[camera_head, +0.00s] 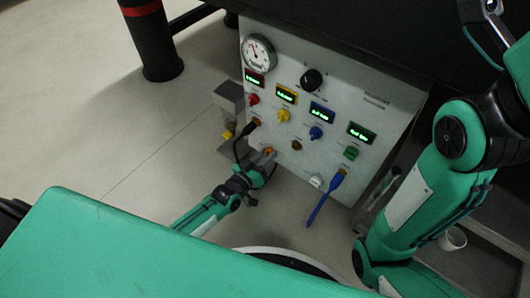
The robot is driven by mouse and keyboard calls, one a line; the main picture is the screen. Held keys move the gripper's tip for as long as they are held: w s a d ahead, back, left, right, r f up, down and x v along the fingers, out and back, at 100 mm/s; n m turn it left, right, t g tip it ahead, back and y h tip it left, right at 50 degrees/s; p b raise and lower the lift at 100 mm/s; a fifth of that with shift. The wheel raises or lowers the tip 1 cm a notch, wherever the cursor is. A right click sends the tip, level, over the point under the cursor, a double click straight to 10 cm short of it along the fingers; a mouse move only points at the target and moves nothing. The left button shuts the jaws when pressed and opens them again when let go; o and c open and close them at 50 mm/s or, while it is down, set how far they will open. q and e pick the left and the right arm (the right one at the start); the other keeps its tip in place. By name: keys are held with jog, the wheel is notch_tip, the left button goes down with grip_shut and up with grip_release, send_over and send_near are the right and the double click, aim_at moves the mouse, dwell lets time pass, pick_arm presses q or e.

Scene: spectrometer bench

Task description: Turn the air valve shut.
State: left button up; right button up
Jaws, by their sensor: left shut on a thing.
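A tilted light-grey panel (292,62) carries a round gauge (259,53), lit displays and coloured knobs: red (253,99), yellow (284,116), blue (316,132) and green (351,153). Which of these is the air valve I cannot read from the labels. My left gripper (262,164) is at the panel's lower left, below the red and yellow knobs. It is shut on a small orange part (268,150), mostly hidden by the fingers. My right arm comes in at the right; its gripper is outside the picture.
A black hose (239,146) hangs from a brown port (256,122) close beside my left gripper. A blue hose (319,207) hangs lower right on the panel. A grey box (229,97) stands left of the panel. A white cup (453,239) is at the right.

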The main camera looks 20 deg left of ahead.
pick_arm(q)
jog(key=shift+a+f+n+p, duration=0.1)
jog(key=shift+n+p, duration=0.25)
jog(key=shift+n, duration=2.85)
jog(key=shift+f+n+p, duration=0.1)
jog(key=shift+n+p, duration=0.25)
jog(key=shift+n, duration=2.85)
jog(key=o, duration=1)
